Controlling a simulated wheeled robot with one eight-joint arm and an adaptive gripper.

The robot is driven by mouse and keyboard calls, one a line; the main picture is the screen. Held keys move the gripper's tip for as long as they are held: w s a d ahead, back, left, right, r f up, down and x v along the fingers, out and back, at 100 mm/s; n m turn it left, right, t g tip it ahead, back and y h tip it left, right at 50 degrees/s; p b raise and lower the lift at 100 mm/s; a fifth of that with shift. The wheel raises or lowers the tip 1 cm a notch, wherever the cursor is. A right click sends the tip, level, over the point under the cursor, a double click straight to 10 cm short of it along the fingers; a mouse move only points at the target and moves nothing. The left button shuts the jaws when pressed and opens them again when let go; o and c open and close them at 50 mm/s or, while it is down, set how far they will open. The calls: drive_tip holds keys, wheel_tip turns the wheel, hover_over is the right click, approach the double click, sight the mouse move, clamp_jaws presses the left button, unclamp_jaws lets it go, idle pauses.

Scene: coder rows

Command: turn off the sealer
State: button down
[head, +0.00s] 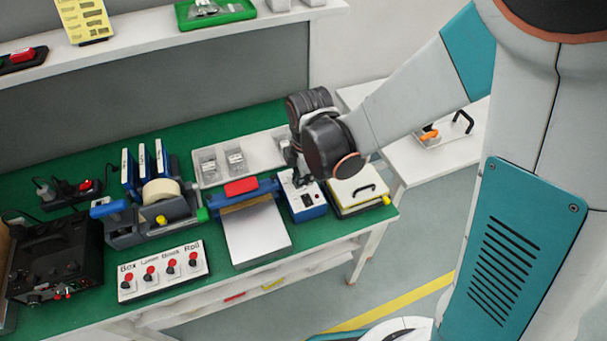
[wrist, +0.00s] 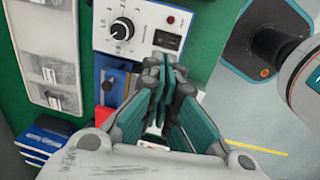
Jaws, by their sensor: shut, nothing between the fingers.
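The sealer (head: 236,203) is a blue press with a red handle (head: 241,186) and a pale plate in front, on the green bench. Just right of it stands a blue box with a white control face (head: 307,203). In the wrist view this face (wrist: 145,45) carries a dial (wrist: 121,28), a small red light (wrist: 170,19) and a black rocker switch (wrist: 167,40). I cannot tell the switch's position. My gripper (wrist: 166,70) is shut and empty, its fingertips just short of the switch in the picture. In the head view my gripper (head: 297,183) hangs over the box; contact is unclear.
A white tray (head: 264,151) with clear packs lies behind. A panel of red-topped switches (head: 163,272) and a tape dispenser (head: 150,217) are left. The bench ends on the right.

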sight(307, 199)
drive_tip(key=f+b, duration=0.1)
drive_tip(key=f, duration=0.1)
drive_tip(key=f+b, duration=0.2)
drive_tip(key=f, duration=0.1)
drive_tip(key=w+f+b, duration=0.1)
drive_tip(key=f, duration=0.1)
drive_tip(key=shift+a+f+b, duration=0.1)
drive_tip(key=shift+f+b, duration=0.2)
drive_tip(key=shift+f, duration=0.1)
